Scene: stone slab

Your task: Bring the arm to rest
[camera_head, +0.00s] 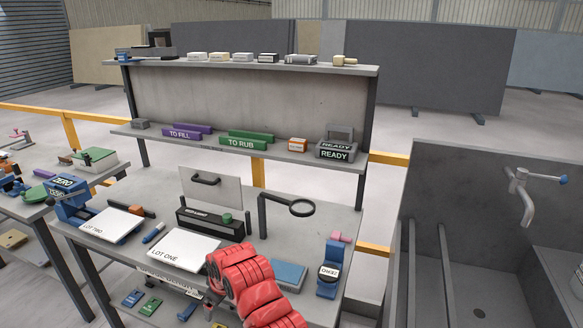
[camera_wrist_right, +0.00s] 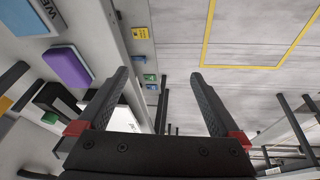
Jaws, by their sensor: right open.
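My right arm (camera_head: 250,285) shows red in the head view, rising from the bottom edge over the front of the workbench. Its gripper is mostly hidden behind the arm there. In the right wrist view my right gripper (camera_wrist_right: 160,82) is open, its two dark fingers wide apart with nothing between them. My left arm and left gripper are not in view.
The workbench (camera_head: 330,222) holds a white LOT ONE sheet (camera_head: 175,252), a LOT TWO sheet (camera_head: 108,225), a blue pad (camera_head: 289,273), a magnifier (camera_head: 301,208) and a blue device (camera_head: 328,270). A shelf (camera_head: 190,143) stands behind. A sink (camera_head: 490,270) is at right.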

